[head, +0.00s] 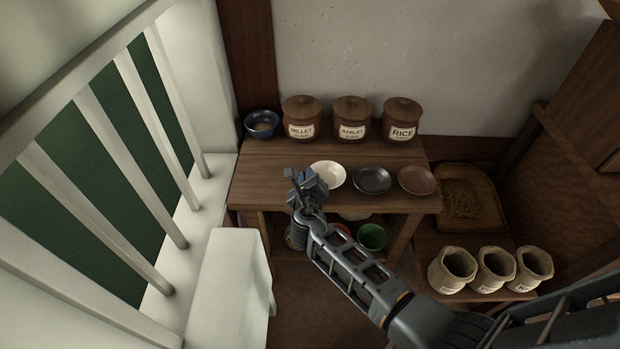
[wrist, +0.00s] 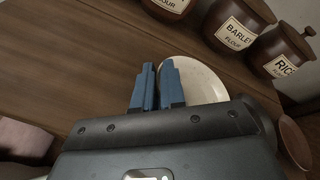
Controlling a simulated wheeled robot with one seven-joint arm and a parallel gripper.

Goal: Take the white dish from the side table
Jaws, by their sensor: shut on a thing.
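The white dish (head: 329,174) sits at the front left of the row of dishes on the wooden side table (head: 265,172). My gripper (head: 316,187) is at its left front edge and covers part of it. In the wrist view the two blue fingers (wrist: 158,88) are close together over the left rim of the white dish (wrist: 203,82). The gripper is shut on that rim. The dish looks level and at table height; I cannot tell whether it touches the tabletop.
A dark dish (head: 372,181) and a brown dish (head: 417,180) stand to the right. Behind are lidded jars for millet (head: 303,116), barley (head: 351,117) and rice (head: 401,119), and a blue bowl (head: 262,123). A green bowl (head: 371,237) is on the lower shelf. The table's left part is clear.

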